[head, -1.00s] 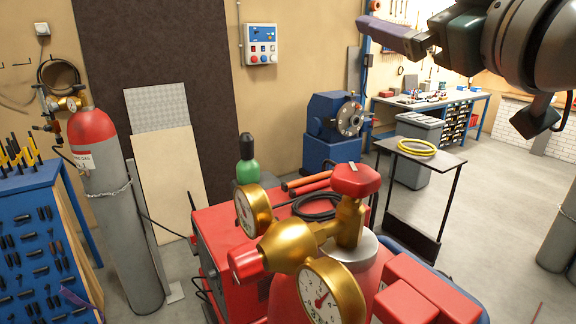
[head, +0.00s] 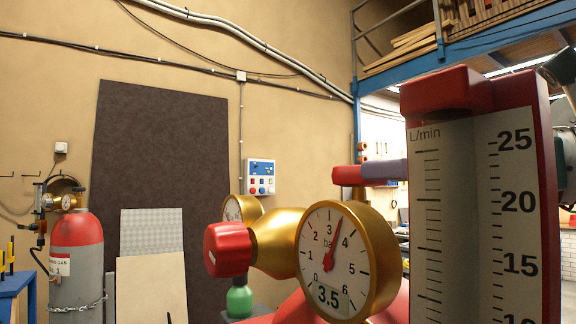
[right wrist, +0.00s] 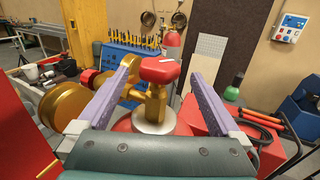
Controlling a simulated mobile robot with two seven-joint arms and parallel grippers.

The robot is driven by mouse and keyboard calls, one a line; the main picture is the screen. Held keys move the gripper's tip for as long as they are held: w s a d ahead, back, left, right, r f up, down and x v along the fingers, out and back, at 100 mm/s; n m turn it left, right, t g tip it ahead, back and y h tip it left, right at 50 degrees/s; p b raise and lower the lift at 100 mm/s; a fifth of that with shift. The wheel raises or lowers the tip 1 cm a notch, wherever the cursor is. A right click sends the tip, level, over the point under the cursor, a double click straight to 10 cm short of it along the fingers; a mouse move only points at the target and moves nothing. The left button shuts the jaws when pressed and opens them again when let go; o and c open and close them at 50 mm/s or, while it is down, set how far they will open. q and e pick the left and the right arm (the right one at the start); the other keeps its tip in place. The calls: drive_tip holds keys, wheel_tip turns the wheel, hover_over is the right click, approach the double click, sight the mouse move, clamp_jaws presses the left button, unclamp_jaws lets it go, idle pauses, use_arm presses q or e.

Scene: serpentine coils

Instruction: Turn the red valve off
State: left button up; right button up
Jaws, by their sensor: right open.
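The red valve handle (right wrist: 160,69) sits on top of a brass valve stem (right wrist: 153,105) above the red cylinder. In the head view the red handle (head: 347,176) shows only partly, behind the gauge and flowmeter. My right gripper (right wrist: 160,74) is open, with its two purple fingers on either side of the handle and gaps visible between. In the head view a purple finger of my right gripper (head: 384,172) overlaps the handle's right end; I cannot tell whether they touch. My left gripper is in neither view.
A brass pressure gauge (head: 335,262), a red regulator knob (head: 228,249) and a large red-framed flowmeter (head: 470,215) crowd the front of the head view. A grey cylinder with a red top (head: 76,240) stands by the wall at left.

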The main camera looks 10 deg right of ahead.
sight(333, 173)
drive_tip(key=p+x, duration=0.1)
drive_tip(key=x, duration=0.1)
drive_tip(key=p+x, duration=0.4)
drive_tip(key=x, duration=0.1)
drive_tip(key=shift+s+r, duration=0.1)
drive_tip(key=shift+r, duration=0.15)
drive_tip(key=shift+w+a+f, duration=0.25)
drive_tip(key=shift+w+a, duration=0.15)
drive_tip(key=shift+a, duration=0.05)
